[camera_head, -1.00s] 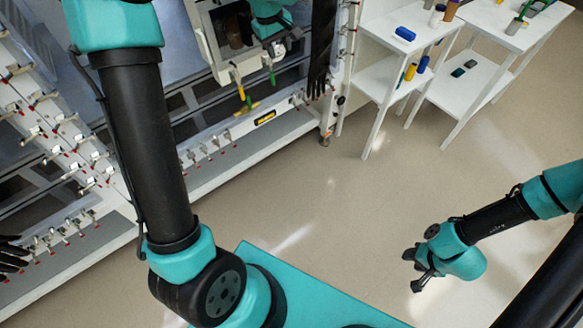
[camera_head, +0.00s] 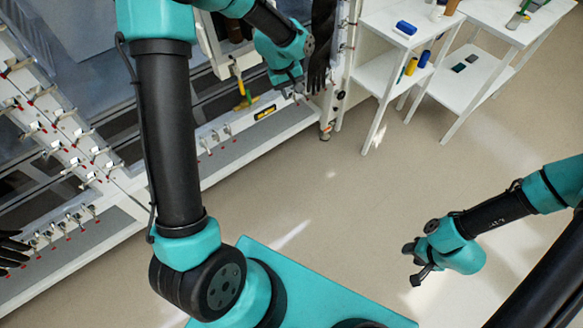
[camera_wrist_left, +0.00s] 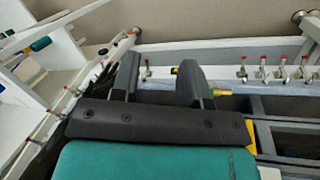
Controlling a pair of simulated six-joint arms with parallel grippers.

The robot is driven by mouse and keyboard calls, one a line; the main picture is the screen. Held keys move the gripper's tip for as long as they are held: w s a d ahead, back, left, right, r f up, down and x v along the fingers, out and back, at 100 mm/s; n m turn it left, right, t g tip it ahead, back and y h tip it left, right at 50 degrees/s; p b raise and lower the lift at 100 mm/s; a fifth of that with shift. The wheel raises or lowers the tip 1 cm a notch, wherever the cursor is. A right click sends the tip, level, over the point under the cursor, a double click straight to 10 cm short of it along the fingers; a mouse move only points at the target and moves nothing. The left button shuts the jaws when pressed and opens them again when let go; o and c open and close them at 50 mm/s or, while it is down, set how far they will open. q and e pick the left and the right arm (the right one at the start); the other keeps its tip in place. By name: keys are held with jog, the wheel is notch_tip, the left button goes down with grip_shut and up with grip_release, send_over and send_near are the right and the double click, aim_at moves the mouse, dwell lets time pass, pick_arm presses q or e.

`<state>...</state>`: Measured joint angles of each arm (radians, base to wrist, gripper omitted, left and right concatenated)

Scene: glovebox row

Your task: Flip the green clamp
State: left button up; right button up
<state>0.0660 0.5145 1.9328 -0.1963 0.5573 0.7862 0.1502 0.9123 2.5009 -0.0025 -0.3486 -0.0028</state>
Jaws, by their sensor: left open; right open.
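A green-and-yellow handle (camera_head: 249,101), which may be the green clamp, shows in the head view at the cabinet's lower front edge, left of my left gripper. In the left wrist view a yellow-green handle (camera_wrist_left: 219,92) pokes out beside the right finger, partly hidden by it. I cannot tell its exact clamp position. My left gripper (camera_head: 292,92) is open and empty, close to the cabinet front; its two dark fingers (camera_wrist_left: 158,82) show apart in the left wrist view. My right gripper (camera_head: 413,265) is open and empty over the floor, far from the cabinet.
Several small red-tipped clamps line the cabinet rail (camera_head: 70,160). A black glove (camera_head: 318,70) hangs right of my left gripper. White shelf tables (camera_head: 385,75) with bottles stand at the right. The floor between is clear.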

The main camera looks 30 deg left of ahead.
pick_arm(q)
jog(key=s+d+f+m, duration=0.2)
jog(key=s+d+f, duration=0.1)
jog(key=s+f, duration=0.4)
jog(key=s+d+f+m+h, duration=0.1)
jog(key=s+d+f, duration=0.3)
jog(key=s+f, duration=0.4)
jog(key=shift+d+f+m, duration=0.2)
jog(key=shift+f+m, duration=0.6)
jog(key=shift+f, duration=1.6)
jog(key=shift+w, duration=0.1)
jog(key=s+d+f+m, duration=0.1)
jog(key=s+f, duration=0.3)
jog(key=s, duration=0.4)
jog(key=shift+d+m+g, duration=0.3)
jog(key=shift+m+g, duration=0.1)
jog(key=shift+s, duration=0.1)
